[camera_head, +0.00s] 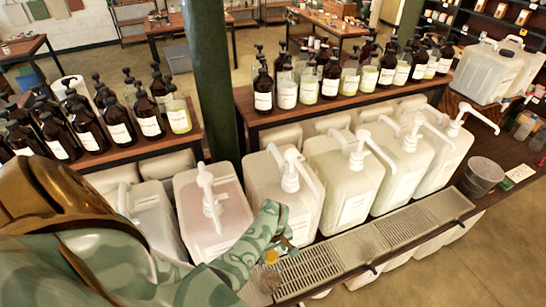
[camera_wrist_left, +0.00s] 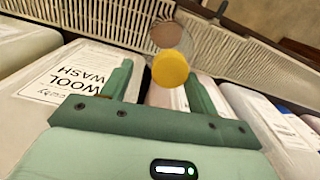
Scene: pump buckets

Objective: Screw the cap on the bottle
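A yellow cap (camera_head: 271,257) is just above a small clear bottle (camera_head: 268,281) on the metal drip grate. In the left wrist view the round yellow cap (camera_wrist_left: 170,69) overlaps the near end of the see-through bottle (camera_wrist_left: 168,35). I cannot tell whether the cap is seated on it. My left gripper (camera_head: 279,243) is over the bottle. In the wrist view its two green fingers (camera_wrist_left: 158,85) stand apart on either side of the cap, with a clear gap on the left. The cap looks close to the right finger. My right gripper is not in view.
White pump canisters (camera_head: 285,195) stand in a row behind the drip grate (camera_head: 312,268). Brown pump bottles (camera_head: 262,91) fill the wooden shelf above. A green post (camera_head: 208,70) rises between the shelves. A grey bucket (camera_head: 482,177) stands at the right.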

